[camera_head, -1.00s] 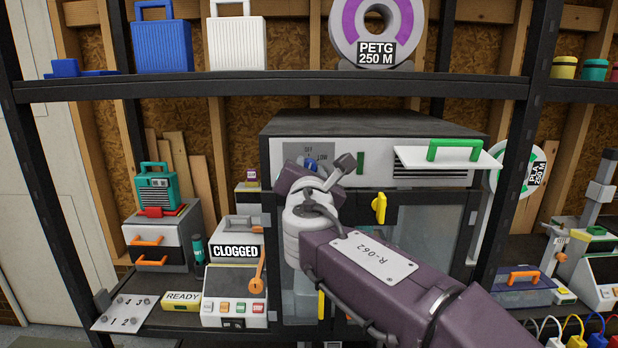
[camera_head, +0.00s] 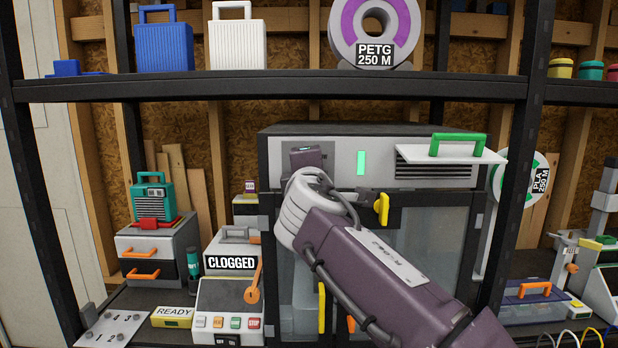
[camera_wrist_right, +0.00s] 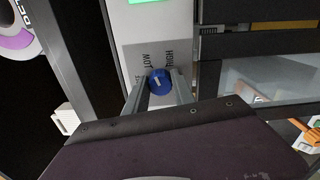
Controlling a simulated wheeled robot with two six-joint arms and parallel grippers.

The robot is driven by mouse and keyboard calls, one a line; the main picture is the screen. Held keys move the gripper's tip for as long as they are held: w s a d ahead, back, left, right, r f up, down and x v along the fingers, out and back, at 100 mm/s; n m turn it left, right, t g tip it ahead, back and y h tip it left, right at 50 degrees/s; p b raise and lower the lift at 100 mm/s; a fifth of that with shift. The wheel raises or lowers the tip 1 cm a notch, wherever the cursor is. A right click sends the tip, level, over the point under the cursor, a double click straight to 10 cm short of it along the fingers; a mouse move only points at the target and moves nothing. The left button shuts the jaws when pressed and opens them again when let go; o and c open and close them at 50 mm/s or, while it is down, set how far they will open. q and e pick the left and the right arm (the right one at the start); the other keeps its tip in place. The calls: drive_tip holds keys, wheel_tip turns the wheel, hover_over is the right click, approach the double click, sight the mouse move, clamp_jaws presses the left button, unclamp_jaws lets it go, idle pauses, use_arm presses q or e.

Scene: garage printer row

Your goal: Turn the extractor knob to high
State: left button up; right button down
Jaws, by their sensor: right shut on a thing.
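The blue extractor knob (camera_wrist_right: 157,79) sits on a grey dial plate (camera_wrist_right: 133,60) in the right wrist view. Its white pointer line faces the printed side, between the LOW and HIGH labels; I cannot tell exactly which it marks. My right gripper (camera_wrist_right: 160,86) has a finger on each side of the knob and is shut on it. In the head view my right gripper (camera_head: 306,157) covers the knob. A green indicator (camera_head: 361,162) glows on the white front panel (camera_head: 381,153), right of the gripper. My left gripper is not in view.
Below the panel are the enclosure's glass doors with a yellow handle (camera_head: 381,209). A green-handled white flap (camera_head: 466,154) sticks out at right. The upper shelf (camera_head: 270,88) runs above. A CLOGGED printer (camera_head: 228,295) stands at lower left.

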drive_tip(key=shift+f+m+b, duration=0.2)
drive_tip(key=shift+m+b, duration=1.55)
drive_tip(key=shift+m, duration=3.15)
drive_tip(key=c, duration=1.1)
unclamp_jaws()
drive_tip(key=shift+o, duration=0.2)
drive_tip(key=s+b, duration=0.2)
drive_tip(key=s, duration=0.7)
drive_tip(key=shift+b, duration=0.3)
